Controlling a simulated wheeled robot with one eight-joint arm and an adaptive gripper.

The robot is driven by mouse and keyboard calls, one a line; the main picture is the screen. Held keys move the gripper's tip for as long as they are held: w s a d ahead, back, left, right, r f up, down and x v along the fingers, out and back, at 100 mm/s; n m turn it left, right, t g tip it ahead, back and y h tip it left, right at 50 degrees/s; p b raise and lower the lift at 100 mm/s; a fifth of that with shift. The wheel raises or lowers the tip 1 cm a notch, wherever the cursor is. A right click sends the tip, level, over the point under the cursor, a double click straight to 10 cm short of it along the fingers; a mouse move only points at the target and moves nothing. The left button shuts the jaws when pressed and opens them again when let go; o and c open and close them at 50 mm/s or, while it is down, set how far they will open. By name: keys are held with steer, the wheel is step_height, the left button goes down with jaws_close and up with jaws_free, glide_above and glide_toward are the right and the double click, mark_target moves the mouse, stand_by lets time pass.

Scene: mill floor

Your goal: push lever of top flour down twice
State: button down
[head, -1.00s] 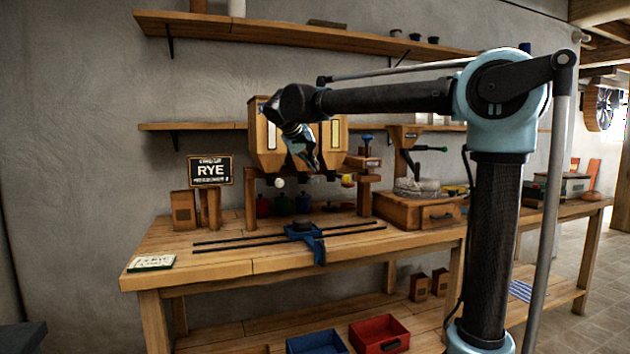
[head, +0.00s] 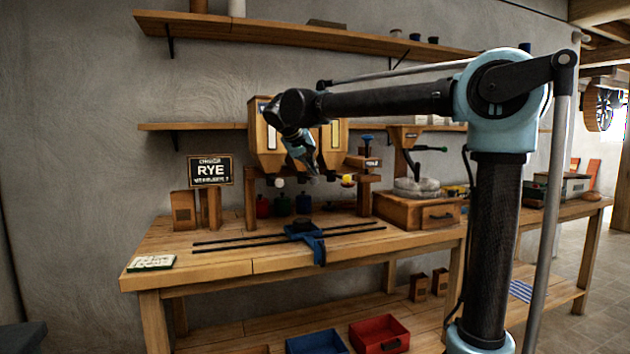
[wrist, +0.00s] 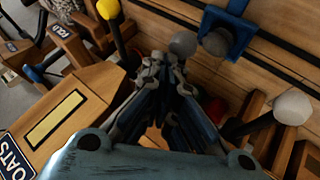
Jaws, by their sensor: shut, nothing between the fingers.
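A chalkboard sign (head: 209,170) reads "RYE" in large letters, with smaller text too small to read. Wooden flour hoppers (head: 267,142) stand on a frame at the back of the bench. Levers with ball ends stick out below: a white ball (head: 279,183), a yellow ball (head: 348,178) and, in the wrist view, a grey ball (wrist: 183,44) between them. One hopper in the wrist view carries an "OATS" label (wrist: 14,158). My gripper (head: 313,177) is shut and empty in front of the middle hopper. Its fingertips are close to the grey ball; contact cannot be told.
A blue carriage (head: 304,231) sits on dark rails along the bench top. Red, green and blue containers (head: 282,206) stand under the hoppers.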

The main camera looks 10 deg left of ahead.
mark_target(312, 179)
steer(key=shift+f, duration=2.35)
stand_by(2.7)
steer(key=shift+r, duration=0.15)
stand_by(0.4)
steer(key=shift+r, duration=2.8)
steer(key=shift+r, duration=2.55)
